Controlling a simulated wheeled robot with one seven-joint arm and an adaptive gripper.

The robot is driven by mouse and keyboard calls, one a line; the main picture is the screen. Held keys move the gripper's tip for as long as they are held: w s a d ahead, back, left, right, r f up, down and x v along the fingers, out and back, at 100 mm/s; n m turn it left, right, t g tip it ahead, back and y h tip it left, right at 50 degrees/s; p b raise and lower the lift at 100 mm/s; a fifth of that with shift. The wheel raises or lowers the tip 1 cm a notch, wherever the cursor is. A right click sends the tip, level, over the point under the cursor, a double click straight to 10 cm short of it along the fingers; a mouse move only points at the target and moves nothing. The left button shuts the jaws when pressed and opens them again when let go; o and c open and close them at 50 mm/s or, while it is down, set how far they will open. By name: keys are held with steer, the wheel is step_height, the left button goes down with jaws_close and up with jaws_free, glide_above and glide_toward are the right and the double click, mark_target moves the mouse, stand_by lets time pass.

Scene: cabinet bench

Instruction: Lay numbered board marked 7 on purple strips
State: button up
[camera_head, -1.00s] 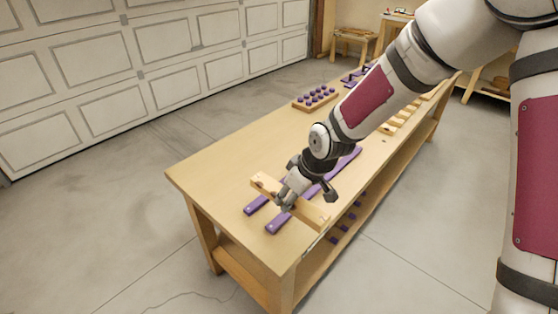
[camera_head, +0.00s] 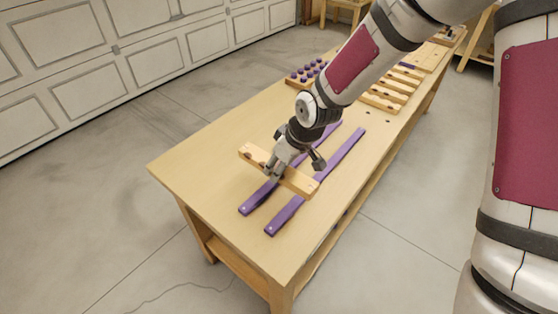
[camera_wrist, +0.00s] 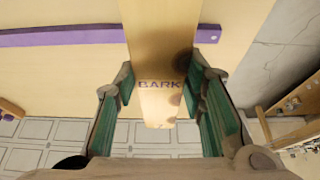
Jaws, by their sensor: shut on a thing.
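My gripper (camera_head: 275,172) is shut on a light wooden board (camera_head: 300,182) and holds it crosswise over the purple strips. In the wrist view, my gripper (camera_wrist: 163,78) has a green-lined finger on either side of the board (camera_wrist: 158,35). Two long purple strips, a left one (camera_head: 257,198) and a right one (camera_head: 298,208), lie roughly parallel on the bench. One purple strip (camera_wrist: 60,36) shows in the wrist view. I cannot tell whether the board touches the strips.
The wooden bench (camera_head: 205,160) has clear room left of the strips and at its near end. A rack with purple knobs (camera_head: 306,73) stands farther back on the left. Several slatted boards (camera_head: 388,95) lie at the far right. A panelled garage door (camera_head: 60,75) is behind.

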steer(key=shift+f, duration=0.4)
steer(key=shift+s+d+f+b, duration=0.1)
steer(key=shift+f+b, duration=1.1)
steer(key=shift+f, duration=0.6)
steer(key=shift+s+d+f+b, duration=0.1)
steer(key=shift+f+b, duration=1.05)
steer(key=shift+f, duration=0.65)
steer(key=shift+f+b, duration=0.6)
steer(key=shift+f, duration=0.5)
stand_by(0.5)
steer(key=o, duration=1.3)
steer(key=shift+r+p, duration=2.95)
steer(key=shift+r, duration=1.05)
